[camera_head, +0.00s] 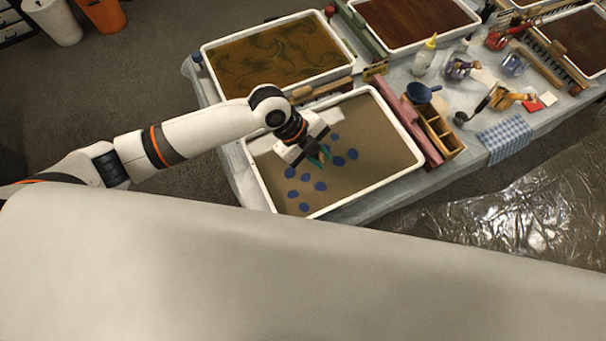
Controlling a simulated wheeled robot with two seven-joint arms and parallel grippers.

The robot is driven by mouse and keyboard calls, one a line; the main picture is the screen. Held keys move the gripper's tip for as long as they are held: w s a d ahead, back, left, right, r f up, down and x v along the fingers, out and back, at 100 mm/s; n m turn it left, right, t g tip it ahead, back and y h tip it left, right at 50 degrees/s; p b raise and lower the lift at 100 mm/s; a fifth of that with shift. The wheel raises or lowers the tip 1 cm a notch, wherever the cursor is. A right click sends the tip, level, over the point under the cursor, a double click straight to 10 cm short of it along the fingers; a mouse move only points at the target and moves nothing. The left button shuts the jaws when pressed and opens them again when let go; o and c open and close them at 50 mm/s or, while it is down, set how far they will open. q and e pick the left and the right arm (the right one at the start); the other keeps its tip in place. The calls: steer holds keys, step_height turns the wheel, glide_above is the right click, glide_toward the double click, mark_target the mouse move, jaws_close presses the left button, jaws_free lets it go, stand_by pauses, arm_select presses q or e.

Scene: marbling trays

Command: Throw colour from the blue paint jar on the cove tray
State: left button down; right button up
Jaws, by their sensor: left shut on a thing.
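A white-rimmed tray (402,178) with a grey-brown bath stands at the near end of the table. I cannot read which tray is named cove. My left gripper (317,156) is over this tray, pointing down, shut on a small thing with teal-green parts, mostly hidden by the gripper. Small jars stand at the right: one with blue-purple colour (457,69) and a clear bluish one (514,65). I cannot tell which is the blue paint jar. My right gripper is not in view.
An ochre swirled tray (278,52) and a dark red-brown tray (412,20) stand farther back. Beside the near tray are a pink bar (422,133) and a wooden box (436,131).

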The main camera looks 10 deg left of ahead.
arm_select(q)
steer(key=w+d+b, duration=0.5)
steer(key=w+b, duration=0.2)
steer(key=w, duration=0.2)
steer(key=w+d+b, duration=0.5)
steer(key=w+b, duration=0.3)
steer(key=w, duration=0.2)
steer(key=shift+w+d, duration=0.1)
step_height(320, 180, down, 5)
steer(key=b, duration=0.3)
step_height(320, 180, up, 5)
steer(key=p, duration=0.3)
